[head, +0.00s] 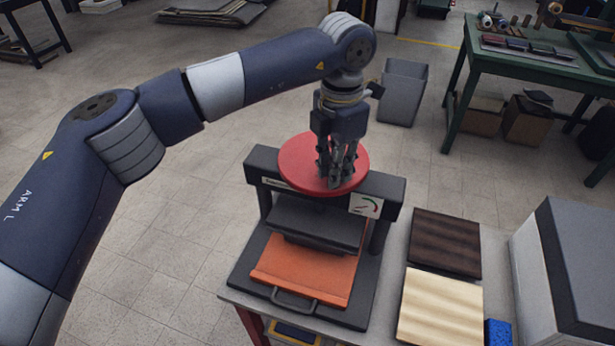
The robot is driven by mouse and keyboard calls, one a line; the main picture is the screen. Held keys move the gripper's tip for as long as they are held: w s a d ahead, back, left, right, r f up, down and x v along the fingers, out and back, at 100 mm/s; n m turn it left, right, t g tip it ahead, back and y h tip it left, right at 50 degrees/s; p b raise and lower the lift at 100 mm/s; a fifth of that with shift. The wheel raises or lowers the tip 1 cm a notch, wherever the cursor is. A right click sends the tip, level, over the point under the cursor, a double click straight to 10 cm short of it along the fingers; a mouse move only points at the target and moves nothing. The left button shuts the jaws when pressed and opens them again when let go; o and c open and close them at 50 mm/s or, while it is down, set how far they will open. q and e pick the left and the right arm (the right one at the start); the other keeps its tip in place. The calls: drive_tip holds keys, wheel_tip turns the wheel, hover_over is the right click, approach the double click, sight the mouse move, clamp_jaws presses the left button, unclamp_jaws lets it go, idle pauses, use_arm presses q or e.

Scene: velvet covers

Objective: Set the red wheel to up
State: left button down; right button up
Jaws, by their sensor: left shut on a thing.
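The red wheel (297,167) is a flat red disc on top of a black press (391,189) in the head view. My left gripper (334,183) comes down from above onto the wheel, right of its middle. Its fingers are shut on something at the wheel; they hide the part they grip. Under the press head, a dark plate (318,222) hangs above an orange tray (306,272) with a black handle. A small white dial label (366,205) with a red and green arc is on the press front. My right gripper is not in view.
A brown velvet panel (445,243) and a cream panel (440,308) lie right of the press. A blue block (498,333) and a grey box (545,262) are further right. A bin (403,92) and green table (530,62) stand behind.

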use_arm(q)
drive_tip(key=d+n, duration=0.1)
drive_tip(key=d+n+b, duration=0.1)
drive_tip(key=shift+w+n, duration=0.25)
drive_tip(key=shift+n, duration=0.05)
drive_tip(key=shift+w+d+n+b, duration=0.25)
drive_tip(key=shift+d+n+b, duration=0.15)
drive_tip(key=shift+n, duration=0.2)
drive_tip(key=shift+w+d+r, duration=0.1)
drive_tip(key=shift+w+d, duration=0.1)
drive_tip(key=shift+d, duration=0.05)
drive_tip(key=shift+w+d, duration=0.1)
drive_tip(key=shift+d, duration=0.05)
drive_tip(key=c, duration=1.5)
unclamp_jaws()
drive_tip(key=shift+c, duration=0.2)
drive_tip(key=shift+o, duration=0.5)
